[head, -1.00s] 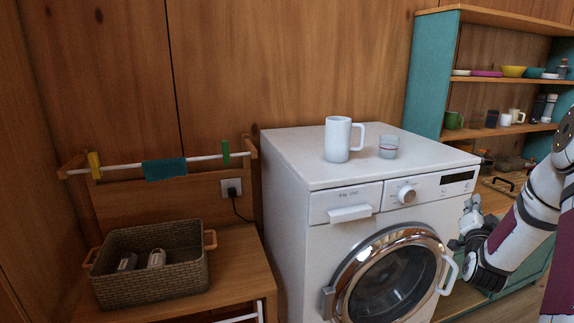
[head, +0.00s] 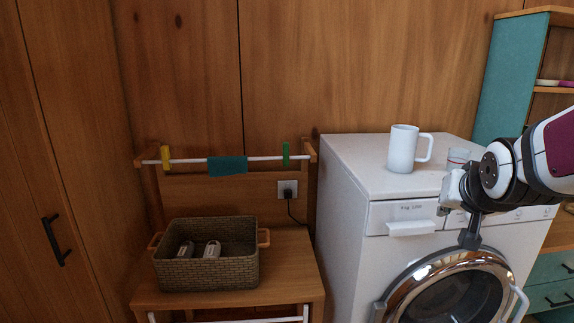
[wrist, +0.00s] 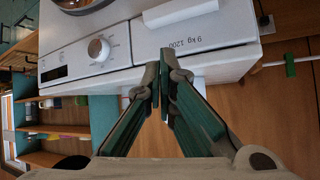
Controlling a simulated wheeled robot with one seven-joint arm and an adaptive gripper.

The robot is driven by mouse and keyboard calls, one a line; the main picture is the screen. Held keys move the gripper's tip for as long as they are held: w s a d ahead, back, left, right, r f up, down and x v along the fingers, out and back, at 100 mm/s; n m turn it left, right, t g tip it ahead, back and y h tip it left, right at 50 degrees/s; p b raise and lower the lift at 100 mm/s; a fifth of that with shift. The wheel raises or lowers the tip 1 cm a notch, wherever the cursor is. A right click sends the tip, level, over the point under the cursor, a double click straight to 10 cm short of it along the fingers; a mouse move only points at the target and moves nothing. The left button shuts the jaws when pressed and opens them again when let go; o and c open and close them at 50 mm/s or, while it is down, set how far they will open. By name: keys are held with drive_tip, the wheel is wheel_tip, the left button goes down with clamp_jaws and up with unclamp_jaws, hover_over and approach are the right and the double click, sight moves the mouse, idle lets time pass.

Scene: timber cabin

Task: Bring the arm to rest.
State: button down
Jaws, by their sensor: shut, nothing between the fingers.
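My gripper (wrist: 160,88) is shut and empty, its two fingertips together in the wrist view. In the head view my arm comes in from the right, and my gripper (head: 462,205) is in front of the upper front of the white washing machine (head: 350,215). It hides part of the control panel. In the wrist view the washing machine's panel (wrist: 118,50) shows beyond the fingertips, with its round knob (wrist: 98,48). I cannot tell the exact gap between the fingers and the machine.
A white mug (head: 402,150) and a glass (head: 459,158) stand on the washing machine. To its left, a wicker basket (head: 208,275) holds two small items on a wooden bench (head: 288,262). A rail (head: 262,158) with pegs and a teal cloth is above. Teal shelves (head: 508,85) are at right.

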drive_tip(key=s+a+n+g+y, duration=0.1)
drive_tip(key=s+a, duration=0.3)
drive_tip(key=s, duration=0.3)
drive_tip(key=s+a+f+n+g+y, duration=0.1)
drive_tip(key=s+a, duration=0.3)
drive_tip(key=s, duration=0.4)
drive_tip(key=s+a+f+n+g+y, duration=0.1)
drive_tip(key=s+a+n+g, duration=0.1)
drive_tip(key=s, duration=0.5)
drive_tip(key=shift+s+a+f+n+g, duration=0.15)
drive_tip(key=shift+s+a+n+g, duration=0.3)
drive_tip(key=shift+a, duration=0.6)
